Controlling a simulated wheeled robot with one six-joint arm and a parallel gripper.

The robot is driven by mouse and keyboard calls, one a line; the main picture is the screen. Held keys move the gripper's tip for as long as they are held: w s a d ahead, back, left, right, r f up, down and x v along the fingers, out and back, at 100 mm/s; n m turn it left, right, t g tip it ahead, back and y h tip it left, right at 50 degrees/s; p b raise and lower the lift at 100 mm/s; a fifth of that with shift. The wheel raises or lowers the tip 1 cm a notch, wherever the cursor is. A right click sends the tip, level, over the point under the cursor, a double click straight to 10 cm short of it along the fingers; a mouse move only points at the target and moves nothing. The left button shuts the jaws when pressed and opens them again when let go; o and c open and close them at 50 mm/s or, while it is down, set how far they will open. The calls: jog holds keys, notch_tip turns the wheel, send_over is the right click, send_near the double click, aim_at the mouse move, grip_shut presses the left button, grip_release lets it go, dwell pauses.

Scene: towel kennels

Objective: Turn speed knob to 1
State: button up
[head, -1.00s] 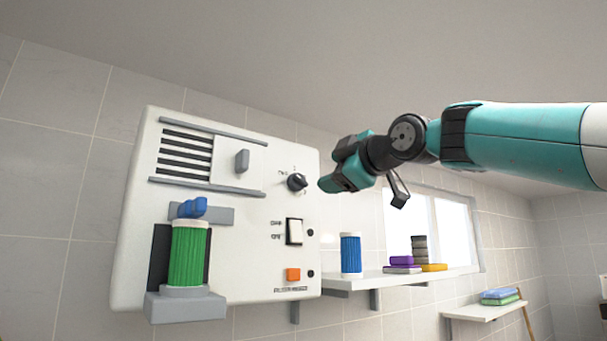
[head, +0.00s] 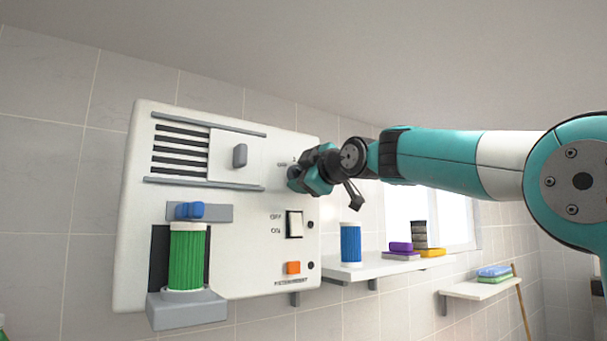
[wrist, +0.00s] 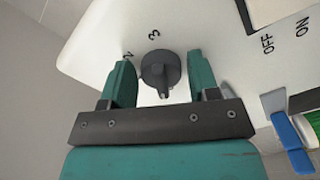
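The speed knob (wrist: 160,72) is a dark round dial with a raised pointer on the white machine panel (head: 262,225). In the wrist view the printed marks 3 and 2 show beyond it; the mark 1 is not seen. My gripper (wrist: 158,80) is open, with one teal finger on each side of the knob and a gap to it on both sides. In the head view my gripper (head: 298,180) is at the upper right of the panel and hides the knob.
An OFF/ON rocker switch (head: 294,224) and an orange button (head: 293,268) sit below my gripper. A green filter (head: 187,258) with a blue clamp (head: 190,210) is at lower left. A shelf (head: 350,272) at right holds a blue filter (head: 351,243).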

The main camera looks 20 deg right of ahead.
jog(key=c, duration=0.6)
jog(key=shift+o, duration=0.2)
jog(key=shift+m, duration=0.3)
jog(key=m+b, duration=0.1)
jog(key=m, duration=0.4)
jog(key=shift+a+f+b, duration=0.1)
jog(key=shift+f+b, duration=0.05)
jog(key=shift+b, duration=0.25)
jog(key=m, duration=0.6)
jog(key=shift+s+a+b, duration=0.1)
jog(key=shift+a+b, duration=0.05)
jog(key=shift+b, duration=0.15)
jog(key=o, duration=0.9)
